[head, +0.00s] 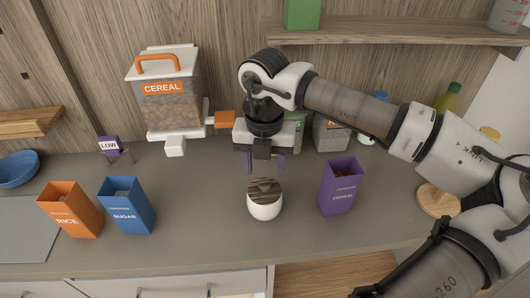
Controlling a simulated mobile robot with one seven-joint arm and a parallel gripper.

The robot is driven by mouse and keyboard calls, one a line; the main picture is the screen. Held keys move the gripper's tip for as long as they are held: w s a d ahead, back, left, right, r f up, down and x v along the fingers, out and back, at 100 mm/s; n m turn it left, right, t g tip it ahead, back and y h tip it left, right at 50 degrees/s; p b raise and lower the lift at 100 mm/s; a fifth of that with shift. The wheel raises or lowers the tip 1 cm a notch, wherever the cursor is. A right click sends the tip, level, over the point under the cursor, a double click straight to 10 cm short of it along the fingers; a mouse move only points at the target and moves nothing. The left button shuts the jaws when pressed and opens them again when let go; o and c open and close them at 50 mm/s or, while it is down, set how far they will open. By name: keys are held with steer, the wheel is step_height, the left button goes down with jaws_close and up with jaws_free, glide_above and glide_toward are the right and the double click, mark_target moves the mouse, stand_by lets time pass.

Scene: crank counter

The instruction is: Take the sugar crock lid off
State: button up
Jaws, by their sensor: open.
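The sugar crock (264,210) is a small round white pot standing on the counter near the middle of the head view. Its lid (265,187) is dark striped wood and sits on top of the pot. My gripper (264,165) points down just above and behind the lid, with its fingers apart and nothing between them. It appears clear of the lid, though the exact gap is hard to judge. Part of the fingers is hard to make out against the counter.
A cereal dispenser (167,95) with an orange handle hangs at the left. An orange rice box (70,209) and a blue sugar box (127,205) stand left of the crock. A purple cereal box (341,186) stands at its right. The counter (210,225) around the crock is clear.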

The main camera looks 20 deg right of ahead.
mark_target(265, 182)
steer(key=shift+f+b, duration=0.65)
steer(key=shift+f, duration=1.45)
jaws_close()
steer(key=shift+r, duration=0.7)
steer(key=shift+r+p, duration=0.65)
steer(key=shift+r, duration=1.2)
